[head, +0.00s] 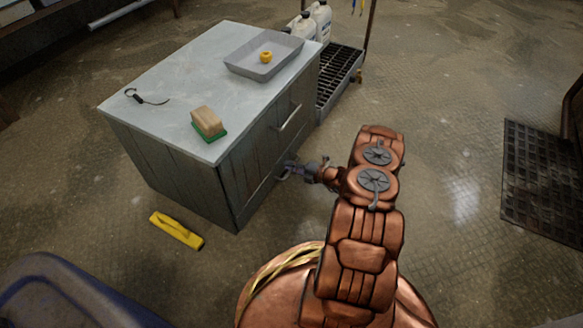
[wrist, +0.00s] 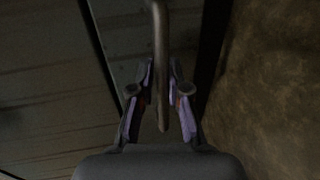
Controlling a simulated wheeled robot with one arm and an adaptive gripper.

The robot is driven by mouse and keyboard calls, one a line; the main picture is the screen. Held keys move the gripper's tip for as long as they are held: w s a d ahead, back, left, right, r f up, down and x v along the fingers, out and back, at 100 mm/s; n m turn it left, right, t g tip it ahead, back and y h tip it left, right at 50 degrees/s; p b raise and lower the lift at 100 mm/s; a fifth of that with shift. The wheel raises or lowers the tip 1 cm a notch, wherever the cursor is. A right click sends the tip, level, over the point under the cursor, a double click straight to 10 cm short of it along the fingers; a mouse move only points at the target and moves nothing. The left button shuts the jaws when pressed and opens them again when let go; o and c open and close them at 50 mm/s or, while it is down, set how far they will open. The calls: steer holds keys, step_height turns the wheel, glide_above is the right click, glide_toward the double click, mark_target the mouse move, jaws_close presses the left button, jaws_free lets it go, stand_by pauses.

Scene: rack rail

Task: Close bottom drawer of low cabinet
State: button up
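The low cabinet (head: 175,160) is grey with a pale top. Its drawer side faces right, with an upper bar handle (head: 290,118) showing. My gripper (head: 290,170) is at the lower part of that side, by the bottom drawer (head: 262,188). In the wrist view a grey bar handle (wrist: 161,60) runs between the two fingers of my gripper (wrist: 162,85). Narrow gaps show on both sides of the bar, so the fingers are open around it. The gripper hides much of the lower handle in the head view. How far the bottom drawer stands out is hard to tell.
On the cabinet top are a grey tray (head: 240,66) with a yellow item (head: 266,57), a green-based brush or sponge (head: 208,122) and a dark hooked item (head: 146,97). A yellow tool (head: 176,230) lies on the floor. A black rack (head: 338,75) stands behind.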

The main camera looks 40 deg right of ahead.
steer(key=o, duration=0.3)
steer(key=shift+w+a, duration=0.1)
steer(key=shift+o, duration=0.6)
steer(key=v, duration=1.2)
